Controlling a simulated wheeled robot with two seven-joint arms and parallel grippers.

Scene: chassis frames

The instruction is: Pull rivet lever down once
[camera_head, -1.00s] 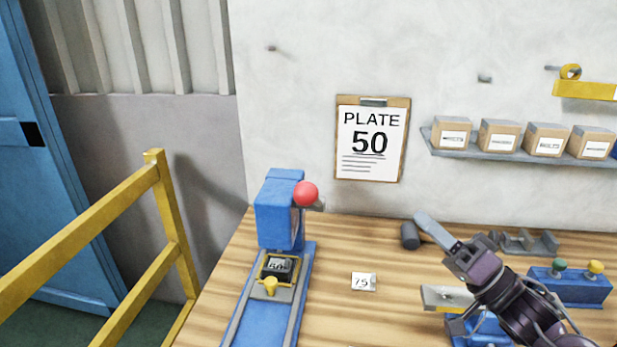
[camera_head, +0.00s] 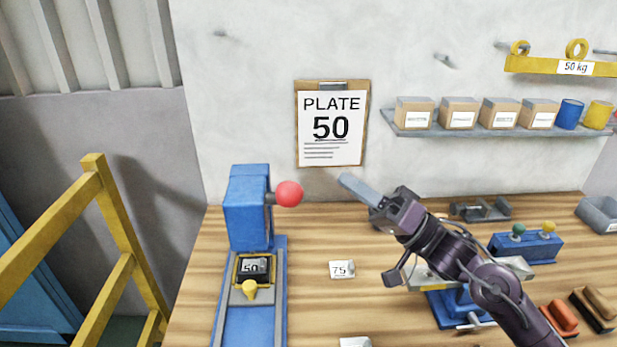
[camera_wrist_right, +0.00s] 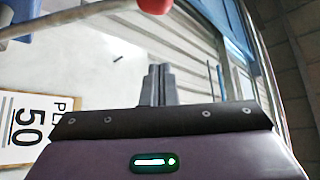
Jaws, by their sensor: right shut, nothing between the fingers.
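The blue rivet press (camera_head: 247,208) stands on the left of the wooden bench. Its lever, a dark rod with a red ball knob (camera_head: 289,194), sticks out to the right of the press head. A black plate marked 50 (camera_head: 254,267) sits in the press slide, with a yellow knob (camera_head: 249,290) in front. My right gripper (camera_head: 345,181) is shut and empty, to the right of the red knob and apart from it. In the right wrist view its closed fingers (camera_wrist_right: 157,86) show, with the red knob (camera_wrist_right: 153,5) cut off at the top edge. My left gripper is not in view.
A tag marked 75 (camera_head: 342,269) lies on the bench right of the press. A clipboard reading PLATE 50 (camera_head: 332,125) hangs behind. A yellow rail (camera_head: 101,215) stands left of the bench.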

